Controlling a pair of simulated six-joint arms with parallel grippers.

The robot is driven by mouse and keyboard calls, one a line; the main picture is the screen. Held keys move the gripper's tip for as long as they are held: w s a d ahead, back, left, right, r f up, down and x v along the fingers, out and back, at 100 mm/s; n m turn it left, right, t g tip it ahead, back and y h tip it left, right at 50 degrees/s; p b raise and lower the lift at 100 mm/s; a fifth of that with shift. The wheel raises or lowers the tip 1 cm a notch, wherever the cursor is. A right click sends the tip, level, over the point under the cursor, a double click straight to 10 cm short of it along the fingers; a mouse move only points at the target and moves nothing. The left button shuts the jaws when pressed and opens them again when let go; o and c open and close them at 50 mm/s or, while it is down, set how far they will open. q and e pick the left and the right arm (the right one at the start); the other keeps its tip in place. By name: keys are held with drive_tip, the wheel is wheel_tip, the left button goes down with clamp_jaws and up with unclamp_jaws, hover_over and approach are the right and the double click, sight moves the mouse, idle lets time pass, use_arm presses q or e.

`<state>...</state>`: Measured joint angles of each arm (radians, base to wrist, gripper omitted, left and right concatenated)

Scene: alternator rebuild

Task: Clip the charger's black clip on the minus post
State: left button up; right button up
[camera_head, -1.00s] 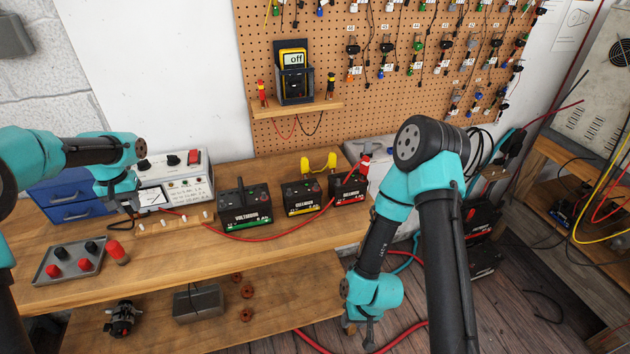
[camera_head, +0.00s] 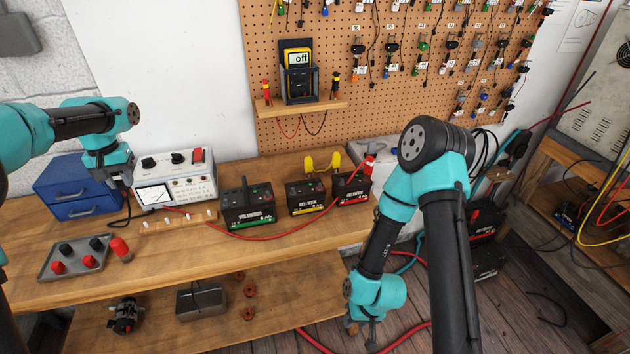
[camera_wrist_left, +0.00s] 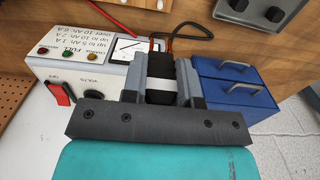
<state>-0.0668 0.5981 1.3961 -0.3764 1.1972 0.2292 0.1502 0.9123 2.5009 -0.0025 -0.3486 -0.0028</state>
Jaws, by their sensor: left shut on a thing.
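My left gripper (camera_head: 118,180) is raised beside the charger (camera_head: 188,184), a white box with a meter. In the left wrist view its fingers (camera_wrist_left: 162,78) are shut on the black clip (camera_wrist_left: 161,68), which has a white band. The clip's dark cable (camera_head: 122,222) hangs in a loop to the bench. The charger's red cable (camera_head: 265,237) runs along the bench to a red clip (camera_head: 369,164) at the rightmost battery (camera_head: 352,188). The battery posts are too small to tell apart. My right gripper (camera_head: 362,334) hangs low beyond the bench's right end; its opening is unclear.
A green-striped battery (camera_head: 248,208) and a yellow-striped battery (camera_head: 306,197) stand left of the rightmost one. Blue drawers (camera_head: 75,190) stand behind my left gripper. A tray (camera_head: 75,262) with red and black caps is at front left. A multimeter (camera_head: 297,75) stands on the pegboard shelf.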

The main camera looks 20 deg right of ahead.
use_arm(q)
drive_tip(key=r, duration=0.1)
drive_tip(key=d+r, duration=0.1)
drive_tip(key=shift+r, duration=0.3)
drive_tip(key=s+d, duration=0.2)
drive_tip(key=d, duration=2.7)
drive_tip(key=s+d, duration=0.2)
drive_tip(key=d, duration=2.7)
approach(351, 186)
drive_tip(key=shift+w+a+f, duration=0.3)
drive_tip(key=shift+w+a, duration=0.05)
drive_tip(key=shift+a, duration=0.25)
drive_tip(key=shift+w+a+f, duration=0.3)
drive_tip(key=shift+w+a, duration=0.05)
drive_tip(key=shift+a, duration=0.25)
drive_tip(key=shift+f, duration=0.15)
drive_tip(key=shift+f, duration=1.05)
drive_tip(key=o, duration=0.8)
drive_tip(key=shift+r, duration=0.1)
